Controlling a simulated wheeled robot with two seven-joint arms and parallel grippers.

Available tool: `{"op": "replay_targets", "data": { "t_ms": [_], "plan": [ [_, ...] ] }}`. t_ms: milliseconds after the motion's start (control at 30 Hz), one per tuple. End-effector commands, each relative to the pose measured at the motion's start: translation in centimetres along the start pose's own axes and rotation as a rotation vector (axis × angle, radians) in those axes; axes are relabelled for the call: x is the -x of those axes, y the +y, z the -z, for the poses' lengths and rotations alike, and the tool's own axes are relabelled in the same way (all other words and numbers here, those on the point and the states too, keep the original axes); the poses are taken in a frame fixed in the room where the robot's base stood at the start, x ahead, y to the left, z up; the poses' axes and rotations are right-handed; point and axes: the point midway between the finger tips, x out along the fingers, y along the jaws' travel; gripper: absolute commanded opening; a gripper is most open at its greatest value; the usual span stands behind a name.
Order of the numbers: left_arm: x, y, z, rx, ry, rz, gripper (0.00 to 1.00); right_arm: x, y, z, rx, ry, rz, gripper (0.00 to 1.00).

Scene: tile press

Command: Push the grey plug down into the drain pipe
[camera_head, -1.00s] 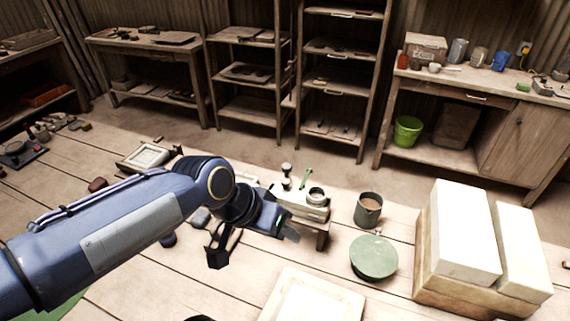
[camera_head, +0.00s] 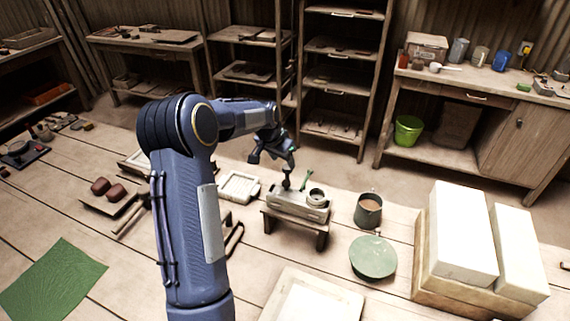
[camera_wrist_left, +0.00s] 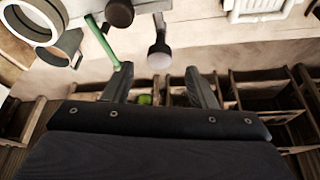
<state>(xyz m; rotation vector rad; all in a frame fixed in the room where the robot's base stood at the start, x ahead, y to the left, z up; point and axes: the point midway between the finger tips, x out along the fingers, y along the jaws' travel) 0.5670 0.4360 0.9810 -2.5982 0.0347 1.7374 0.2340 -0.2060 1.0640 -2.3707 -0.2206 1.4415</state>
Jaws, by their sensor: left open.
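An upright stem with a dark collar and a pale grey rounded end, perhaps the grey plug (camera_wrist_left: 160,56), lies just beyond and between my left fingertips in the left wrist view. My left gripper (camera_wrist_left: 160,84) is open and empty; I see no clear contact. In the head view, the left gripper (camera_head: 284,164) hangs over the left end of the box on the small bench, hiding the stem's top. A pale open ring (camera_head: 317,197), possibly the drain pipe's mouth, stands at the box's right end; it also shows in the wrist view (camera_wrist_left: 12,28). My right gripper is out of view.
A green stick (camera_wrist_left: 107,45) and a dark round knob (camera_wrist_left: 119,12) stand close to the left gripper. A mug (camera_head: 368,212) and a green disc (camera_head: 373,258) are right of the bench (camera_head: 294,226). Large white blocks (camera_head: 462,235) stand farther right.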

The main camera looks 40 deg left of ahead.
Motion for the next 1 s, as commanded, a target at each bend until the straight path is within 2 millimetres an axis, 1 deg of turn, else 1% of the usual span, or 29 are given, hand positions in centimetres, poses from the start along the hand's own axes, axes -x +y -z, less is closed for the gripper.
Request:
{"op": "replay_targets", "data": {
  "t_ms": [33, 100, 200, 300, 400, 600, 667, 1000],
  "plan": [
    [-0.8, 0.0, 0.0, 0.001, -0.004, -0.002, 0.52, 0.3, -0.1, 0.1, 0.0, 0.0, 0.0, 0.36],
    [-1.9, 0.0, 0.0, 0.001, -0.003, -0.001, 0.52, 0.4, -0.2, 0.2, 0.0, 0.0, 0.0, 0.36],
    [-3.1, 0.0, 0.0, 0.001, -0.001, -0.001, 0.52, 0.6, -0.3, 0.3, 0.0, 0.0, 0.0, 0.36],
    [-3.8, 0.0, 0.0, 0.001, -0.001, -0.001, 0.52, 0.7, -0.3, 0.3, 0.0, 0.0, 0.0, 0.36],
    [-4.1, 0.0, 0.0, 0.001, 0.001, 0.0, 0.52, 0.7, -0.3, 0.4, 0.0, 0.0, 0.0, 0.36],
    [-4.2, 0.0, 0.0, 0.001, 0.001, 0.0, 0.52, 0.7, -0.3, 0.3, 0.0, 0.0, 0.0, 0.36],
    [-4.1, 0.0, 0.0, 0.001, 0.001, 0.0, 0.45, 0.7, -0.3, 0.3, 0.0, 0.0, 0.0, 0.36],
    [-4.1, 0.0, 0.0, 0.001, 0.001, 0.0, 0.01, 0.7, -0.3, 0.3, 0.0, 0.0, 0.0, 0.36]
  ]
}}
